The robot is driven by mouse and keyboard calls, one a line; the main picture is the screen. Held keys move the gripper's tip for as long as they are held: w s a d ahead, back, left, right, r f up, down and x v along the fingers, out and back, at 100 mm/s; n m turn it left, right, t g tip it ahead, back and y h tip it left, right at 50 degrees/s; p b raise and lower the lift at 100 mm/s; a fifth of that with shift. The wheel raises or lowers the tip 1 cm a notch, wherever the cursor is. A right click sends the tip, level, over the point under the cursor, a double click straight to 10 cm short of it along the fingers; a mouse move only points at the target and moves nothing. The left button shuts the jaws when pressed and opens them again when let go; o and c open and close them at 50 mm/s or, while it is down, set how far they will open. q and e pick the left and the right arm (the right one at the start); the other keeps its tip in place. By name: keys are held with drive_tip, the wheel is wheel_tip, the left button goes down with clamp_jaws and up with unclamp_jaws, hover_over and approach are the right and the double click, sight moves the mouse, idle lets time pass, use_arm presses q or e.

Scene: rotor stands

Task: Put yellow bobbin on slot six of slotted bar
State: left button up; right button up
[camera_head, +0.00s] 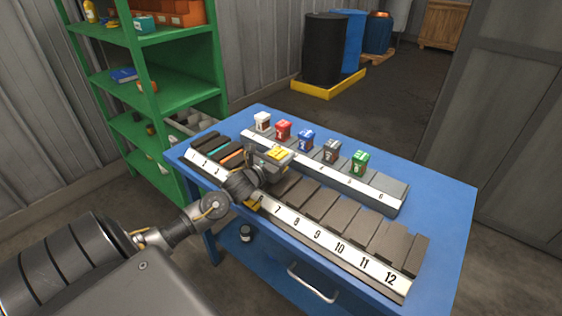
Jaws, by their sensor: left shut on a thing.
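The yellow bobbin (279,153) is a small block with a yellow top and pale markings. My left gripper (268,166) is shut on it and holds it above the table, between the two bars. The front slotted bar (326,247) has a white numbered face; labels 1, 2 and 7 to 12 can be read, while my gripper and wrist hide the area around slots 4 to 6. The back slotted bar (380,198) has a lower numbered face, and its slot six, at the right end, is empty. My right gripper is not in view.
White (262,121), red (283,130), blue (306,140), grey (331,151) and green (360,162) bobbins stand in a row on the back bar. The blue table (440,215) is clear at the right. Green shelving (150,85) stands behind left.

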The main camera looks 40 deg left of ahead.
use_arm(q)
wheel_tip(320, 180, down, 2)
drive_tip(key=shift+f+p, duration=0.1)
drive_tip(key=shift+p, duration=0.65)
drive_tip(key=shift+a+f, duration=0.1)
drive_tip(key=shift+f, duration=0.35)
drive_tip(key=shift+f, duration=0.15)
drive_tip(key=o, duration=1.1)
drive_tip(key=shift+c, duration=0.2)
drive_tip(key=shift+o, duration=0.5)
drive_tip(key=shift+s, duration=0.15)
